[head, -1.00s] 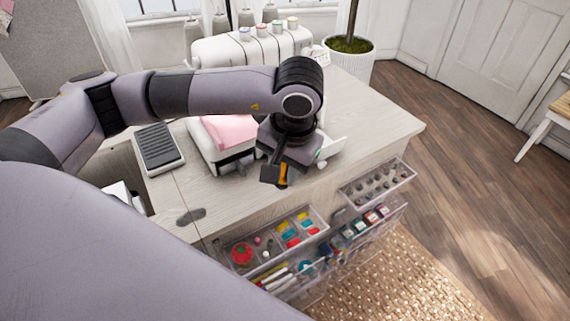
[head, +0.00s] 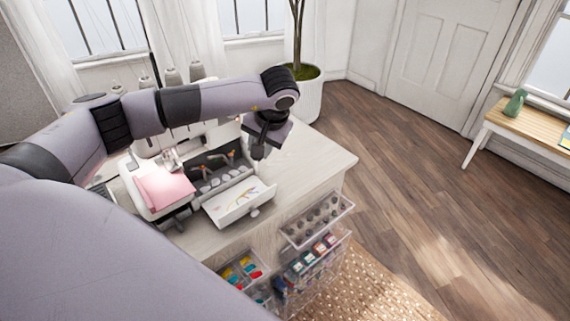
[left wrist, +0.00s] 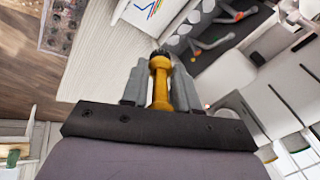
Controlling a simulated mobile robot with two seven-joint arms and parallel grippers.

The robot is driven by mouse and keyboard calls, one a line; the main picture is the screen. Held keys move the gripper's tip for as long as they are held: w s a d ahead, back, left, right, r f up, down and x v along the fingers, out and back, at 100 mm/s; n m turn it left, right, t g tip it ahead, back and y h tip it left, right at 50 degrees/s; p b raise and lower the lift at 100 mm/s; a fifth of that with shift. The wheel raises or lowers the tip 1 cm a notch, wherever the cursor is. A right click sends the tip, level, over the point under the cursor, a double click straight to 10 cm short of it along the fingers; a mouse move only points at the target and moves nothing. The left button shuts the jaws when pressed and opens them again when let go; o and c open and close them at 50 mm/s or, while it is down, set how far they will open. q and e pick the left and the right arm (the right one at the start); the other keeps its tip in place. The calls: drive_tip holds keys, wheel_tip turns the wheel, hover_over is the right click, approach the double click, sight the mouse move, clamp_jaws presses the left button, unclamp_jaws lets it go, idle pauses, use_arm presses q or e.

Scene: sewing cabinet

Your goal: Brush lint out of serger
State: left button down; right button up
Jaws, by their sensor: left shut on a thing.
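The white serger (head: 152,147) stands on the cabinet top, partly hidden behind my left arm, with pink fabric (head: 165,188) on its left side. Its front cover (head: 240,204), printed with a coloured threading diagram, is folded down open. The dark looper bay (head: 222,168) with orange-tipped loopers is exposed and also shows in the left wrist view (left wrist: 200,38). My left gripper (head: 258,148) is above the tabletop at the serger's right end. In the left wrist view it is shut on a yellow-handled brush (left wrist: 160,82) with a dark tip, apart from the loopers. My right gripper is out of view.
Clear drawers with presser feet (head: 318,220), bobbins and clips stick out below the cabinet's front edge. The tabletop (head: 315,160) right of the serger is clear. A potted plant (head: 305,95) stands behind the cabinet; a wooden bench (head: 530,125) is far right.

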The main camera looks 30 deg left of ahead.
use_arm(q)
drive_tip(key=a, duration=0.2)
drive_tip(key=a+r, duration=0.1)
drive_tip(key=shift+w+a+p, duration=0.1)
drive_tip(key=shift+w+p, duration=0.2)
drive_tip(key=shift+p, duration=0.05)
drive_tip(key=b+x, duration=0.6)
drive_tip(key=x, duration=0.3)
drive_tip(key=shift+s+f, duration=0.1)
drive_tip(key=shift+f, duration=0.15)
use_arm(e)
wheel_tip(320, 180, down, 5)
use_arm(q)
drive_tip(key=p, duration=0.5)
hover_over(205, 190)
drive_tip(key=w+d, duration=0.1)
drive_tip(key=d, duration=0.2)
drive_tip(key=shift+a+r, duration=0.15)
drive_tip(key=shift+s+a, duration=0.25)
drive_tip(key=shift+s, duration=0.7)
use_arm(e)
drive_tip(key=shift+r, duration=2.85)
use_arm(q)
drive_tip(key=shift+f, duration=0.5)
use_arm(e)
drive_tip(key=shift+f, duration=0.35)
use_arm(q)
drive_tip(key=shift+w, duration=0.1)
